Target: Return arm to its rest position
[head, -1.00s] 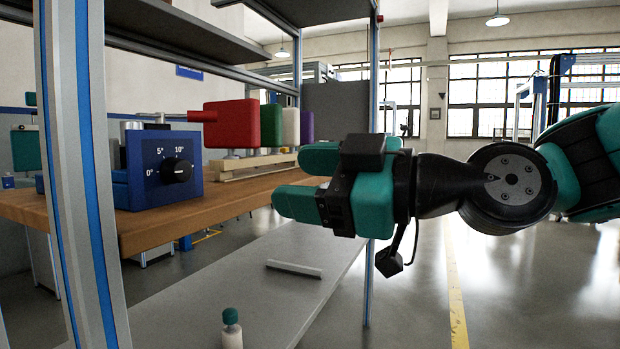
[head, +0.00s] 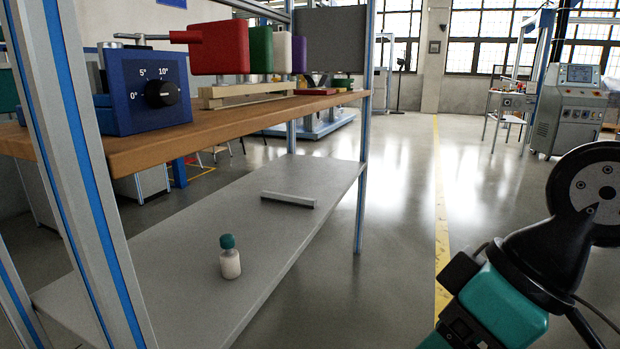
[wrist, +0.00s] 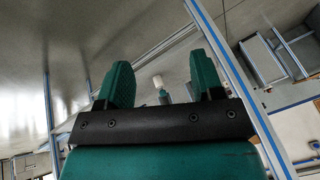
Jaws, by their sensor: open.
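My gripper shows in the wrist view (wrist: 163,85) with its two green fingers apart and nothing between them. In the head view my arm comes in from the right and bends down to the lower right corner. The gripper's green body shows there, but its fingertips are cut off by the bottom edge. The gripper is to the right of the workbench, clear of its shelves, over the open floor side.
A wooden bench top (head: 240,118) carries a blue box with a dial (head: 148,88) and coloured blocks, the red one (head: 218,48) nearest. The grey lower shelf (head: 180,240) holds a small bottle (head: 230,262) and a bar (head: 288,200). Frame posts (head: 75,170) bound it.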

